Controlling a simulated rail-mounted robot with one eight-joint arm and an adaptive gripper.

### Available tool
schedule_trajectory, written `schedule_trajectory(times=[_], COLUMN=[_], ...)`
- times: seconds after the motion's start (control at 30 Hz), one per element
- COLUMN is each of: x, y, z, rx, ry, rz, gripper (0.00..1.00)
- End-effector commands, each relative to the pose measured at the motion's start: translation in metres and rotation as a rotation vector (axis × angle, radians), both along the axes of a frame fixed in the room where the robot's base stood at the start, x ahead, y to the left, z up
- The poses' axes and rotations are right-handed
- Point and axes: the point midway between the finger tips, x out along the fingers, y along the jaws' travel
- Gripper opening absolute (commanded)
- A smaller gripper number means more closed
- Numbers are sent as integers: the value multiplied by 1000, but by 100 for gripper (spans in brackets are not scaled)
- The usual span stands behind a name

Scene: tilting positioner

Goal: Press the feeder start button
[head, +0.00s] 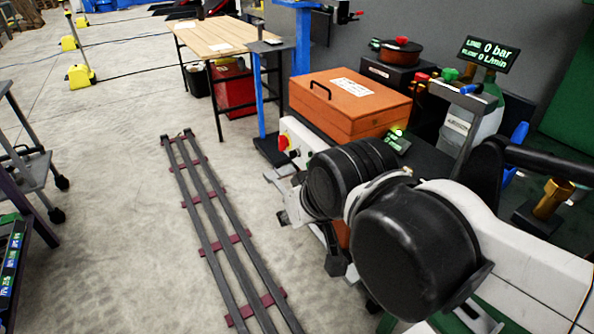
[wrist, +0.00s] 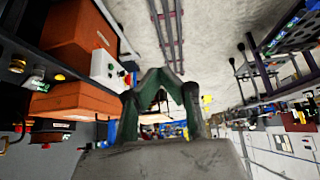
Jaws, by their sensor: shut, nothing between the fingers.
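A small white control box (head: 297,146) is on the near end of the bench in the head view, with a red knob (head: 284,142) on a yellow backing. The white box also shows in the wrist view (wrist: 105,66), left of my fingers, with small coloured controls on its face. No label is readable, so I cannot tell which control is the feeder start button. My gripper (wrist: 163,76) is shut and empty in the wrist view, with its fingers apart from the box. In the head view my arm hides most of the gripper.
An orange case (head: 350,102) sits on the bench behind the box. A display (head: 487,54) reads 0 bar and 0 L/min. Floor rails (head: 212,220) run left of my arm. A wooden-topped table (head: 215,36) and a red cabinet (head: 233,90) stand farther back.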

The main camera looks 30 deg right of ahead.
Motion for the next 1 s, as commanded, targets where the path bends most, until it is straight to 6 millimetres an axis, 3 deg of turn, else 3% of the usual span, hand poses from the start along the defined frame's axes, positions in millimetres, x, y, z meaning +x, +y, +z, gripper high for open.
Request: schedule_trajectory(times=[0.23, 0.37, 0.7, 1.0], x=[4, 22, 110, 197], y=[-1, -8, -38, -67], z=[0, 2, 0, -24], rx=[6, 31, 144, 243], ry=[2, 10, 14, -33], rz=[-19, -96, -476, -828], gripper=[0, 0, 0, 0])
